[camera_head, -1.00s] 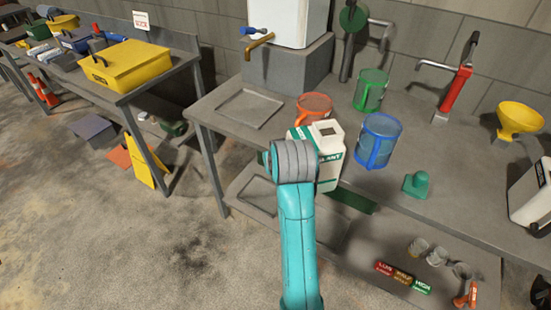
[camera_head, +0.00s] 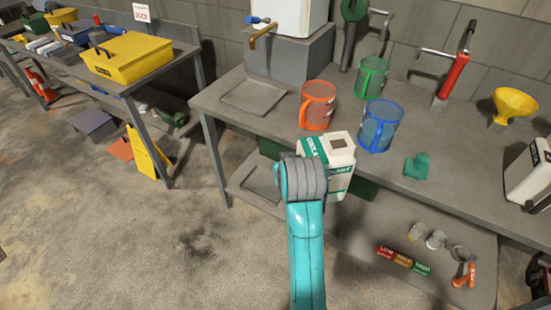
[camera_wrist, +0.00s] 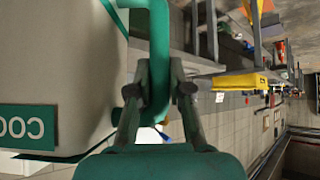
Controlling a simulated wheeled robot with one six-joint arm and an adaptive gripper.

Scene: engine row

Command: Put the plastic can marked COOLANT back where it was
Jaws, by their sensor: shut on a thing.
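The white plastic can marked COOLANT (camera_head: 341,157), with green label and trim, is held near the front edge of the right bench (camera_head: 225,112), below the orange jug in the head view. Whether it touches the bench is unclear. My gripper (camera_wrist: 159,90) is shut on the can's green handle (camera_wrist: 158,50). In the head view my arm's end hides the fingers and the can's lower left part.
An orange jug (camera_head: 318,104), blue jug (camera_head: 379,126) and green jug (camera_head: 371,77) stand behind the can. An empty outlined square (camera_head: 253,96) lies on the bench at left. A green stopper-like piece (camera_head: 417,166) is at right.

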